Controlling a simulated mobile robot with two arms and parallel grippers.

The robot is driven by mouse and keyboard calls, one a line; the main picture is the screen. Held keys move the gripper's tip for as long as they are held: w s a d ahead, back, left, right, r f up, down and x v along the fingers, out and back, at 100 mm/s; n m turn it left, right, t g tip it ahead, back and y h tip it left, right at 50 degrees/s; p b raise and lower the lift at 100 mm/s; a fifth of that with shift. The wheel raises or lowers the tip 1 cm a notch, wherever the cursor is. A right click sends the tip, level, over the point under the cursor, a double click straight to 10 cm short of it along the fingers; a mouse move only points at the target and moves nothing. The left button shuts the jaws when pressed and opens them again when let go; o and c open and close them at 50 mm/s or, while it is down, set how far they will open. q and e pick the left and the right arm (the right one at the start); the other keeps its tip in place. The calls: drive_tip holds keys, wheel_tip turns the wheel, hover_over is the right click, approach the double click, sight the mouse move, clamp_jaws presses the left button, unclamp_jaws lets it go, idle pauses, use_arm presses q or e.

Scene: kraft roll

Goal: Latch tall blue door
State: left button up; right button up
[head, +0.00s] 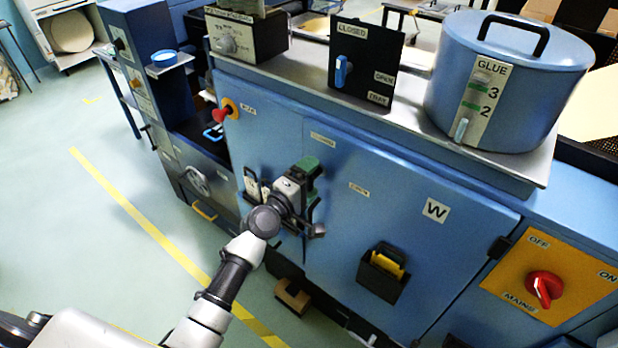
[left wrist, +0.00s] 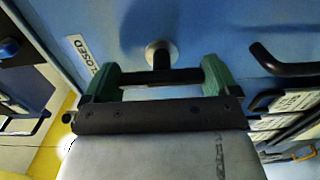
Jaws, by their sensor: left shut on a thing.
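The tall blue door (head: 400,225) with a W label fills the middle of the cabinet front in the head view and looks flush with it. My left gripper (head: 308,178) is at the door's left edge, its green fingers against the door front. In the left wrist view its green fingers (left wrist: 160,80) are on either side of a black latch handle (left wrist: 161,57) on a round silver boss, and it is shut on this handle. A CLOSED label (left wrist: 86,55) is left of the boss. In the head view my gripper hides the handle. My right gripper is out of view.
A black holder (head: 384,272) sticks out low on the door. A blue glue pot (head: 510,75) stands on the cabinet top. A brown block (head: 292,297) lies on the floor below.

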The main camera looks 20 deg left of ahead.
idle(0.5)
use_arm(q)
drive_tip(key=o, duration=0.6)
drive_tip(key=shift+o, duration=0.2)
drive_tip(key=b+v, duration=0.2)
drive_tip(key=v, duration=0.8)
drive_tip(key=shift+s+a, duration=0.25)
drive_tip(key=shift+s, duration=0.1)
